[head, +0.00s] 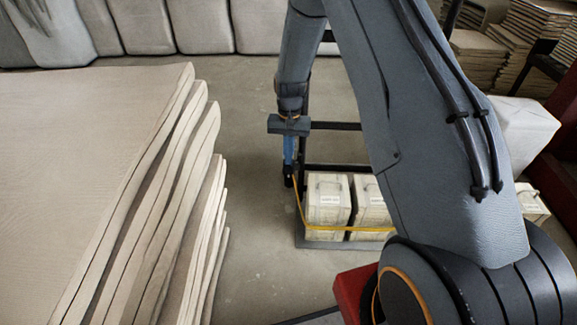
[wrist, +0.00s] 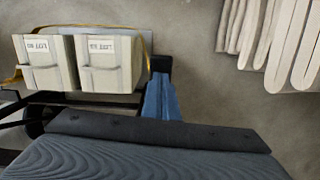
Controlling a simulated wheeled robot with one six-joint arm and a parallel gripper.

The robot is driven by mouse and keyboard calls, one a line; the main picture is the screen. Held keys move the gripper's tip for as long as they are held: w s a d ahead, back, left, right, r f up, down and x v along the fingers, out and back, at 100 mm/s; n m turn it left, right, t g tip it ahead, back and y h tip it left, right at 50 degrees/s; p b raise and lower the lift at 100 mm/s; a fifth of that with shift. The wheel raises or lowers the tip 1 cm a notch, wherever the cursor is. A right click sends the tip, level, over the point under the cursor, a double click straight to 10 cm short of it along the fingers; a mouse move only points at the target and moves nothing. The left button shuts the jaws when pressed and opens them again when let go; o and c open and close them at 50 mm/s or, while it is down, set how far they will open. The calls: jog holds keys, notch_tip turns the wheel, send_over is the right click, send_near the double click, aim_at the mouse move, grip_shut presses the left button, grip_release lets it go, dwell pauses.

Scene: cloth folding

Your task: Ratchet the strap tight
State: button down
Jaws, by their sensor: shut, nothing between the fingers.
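A yellow strap (head: 350,228) runs low across the front of two pale lidded boxes (head: 327,201) and up their left side to my gripper's tip. In the wrist view the strap (wrist: 148,42) passes along the boxes' far side and bends around the corner beside my gripper. The boxes (wrist: 110,65) carry printed lot labels there. My gripper (head: 289,180) points down just left of the boxes, its blue fingers shut and empty. In the wrist view the gripper (wrist: 160,75) ends at a black part close to the strap. I cannot make out a ratchet clearly.
The boxes stand on a dark-framed cart (head: 335,168). Stacked beige padded sheets (head: 100,150) fill the left. Grey wrapped items (head: 200,25) line the back wall. Concrete floor (head: 245,120) is clear between the sheets and cart. My arm hides part of the cart's right side.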

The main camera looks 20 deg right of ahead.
jog(key=shift+f+b, duration=0.6)
jog(key=shift+f, duration=1.4)
jog(key=shift+w+d+r+b, duration=0.1)
jog(key=shift+w+d+r, duration=0.1)
jog(key=shift+w, duration=0.3)
jog(key=shift+w+d+r+b, duration=0.1)
jog(key=shift+w+d+r, duration=0.1)
jog(key=shift+w, duration=0.25)
jog(key=shift+w+d+r+b, duration=0.1)
jog(key=shift+w+d, duration=0.1)
jog(key=shift+w, duration=0.3)
jog(key=shift+w+d+r+p, duration=0.15)
jog(key=shift+r+p, duration=0.3)
jog(key=shift+r, duration=1.55)
jog(key=shift+w+r+p, duration=0.2)
jog(key=shift+r+p, duration=0.2)
jog(key=shift+r, duration=1.55)
